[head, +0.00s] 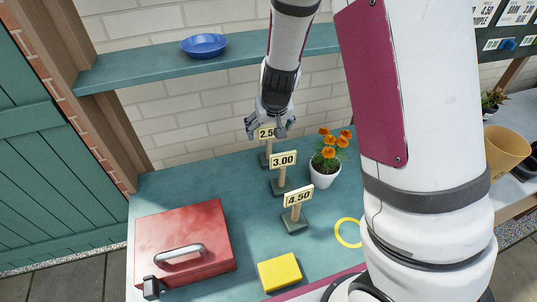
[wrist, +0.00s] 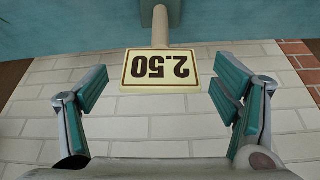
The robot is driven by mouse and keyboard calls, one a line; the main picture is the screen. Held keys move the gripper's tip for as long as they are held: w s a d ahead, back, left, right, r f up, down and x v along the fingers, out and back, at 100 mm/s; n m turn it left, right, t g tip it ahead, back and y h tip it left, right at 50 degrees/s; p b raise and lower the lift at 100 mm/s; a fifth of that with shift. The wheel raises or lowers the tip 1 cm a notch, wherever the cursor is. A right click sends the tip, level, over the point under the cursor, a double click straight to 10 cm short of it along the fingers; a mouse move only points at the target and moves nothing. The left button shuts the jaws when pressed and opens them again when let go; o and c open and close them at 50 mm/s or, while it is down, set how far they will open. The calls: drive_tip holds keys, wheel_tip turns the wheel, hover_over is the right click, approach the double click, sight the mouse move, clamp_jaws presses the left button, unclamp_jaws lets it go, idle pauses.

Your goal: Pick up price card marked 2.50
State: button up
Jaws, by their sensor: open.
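The price card marked 2.50 (head: 267,133) stands upright on a wooden post at the back of the teal counter, behind the other two cards. In the wrist view the card (wrist: 160,71) appears upside down, between the spread fingers and apart from both. My gripper (head: 268,130) is open and empty, just above and around the card in the head view. Its teal-padded fingers show left and right in the wrist view (wrist: 160,88). The card's base is partly hidden behind the 3.00 card (head: 283,160).
The 4.50 card (head: 298,197) stands in front. A potted orange flower (head: 325,172) is close on the right. A red cash box (head: 184,238), a yellow block (head: 279,272) and a yellow ring (head: 339,238) lie nearer. A shelf (head: 150,68) with a blue bowl (head: 204,45) runs behind.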

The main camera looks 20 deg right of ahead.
drive_tip(key=shift+x, duration=0.8)
drive_tip(key=shift+c, duration=0.3)
drive_tip(key=c, duration=1.8)
drive_tip(key=shift+r, duration=0.15)
